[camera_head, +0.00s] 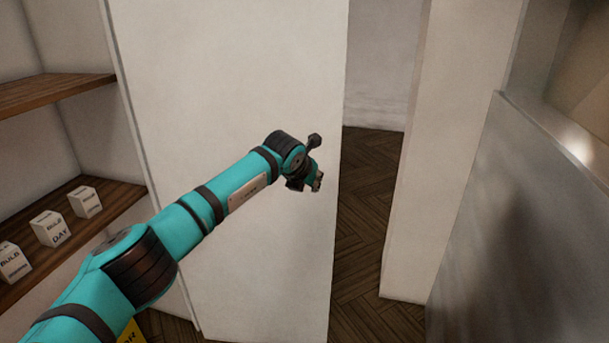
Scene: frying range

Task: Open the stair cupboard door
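The white cupboard door (235,60) fills the middle of the view. It stands open, with a gap at its right edge where dark wooden floor shows. My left arm reaches in from the lower left across the door. My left gripper (313,180) is in front of the door, close to its right edge. It is small and turned away, so I cannot tell whether its fingers are open or shut, or whether it touches the door. A small dark knob-like part shows just above it; I cannot tell if it is a door handle. My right gripper is not in view.
Wooden shelves (110,196) at the left hold several small white boxes (50,229). A white upright panel (440,150) stands right of the gap, and a grey panel (520,230) is at the far right. The herringbone floor (365,200) in the gap is clear.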

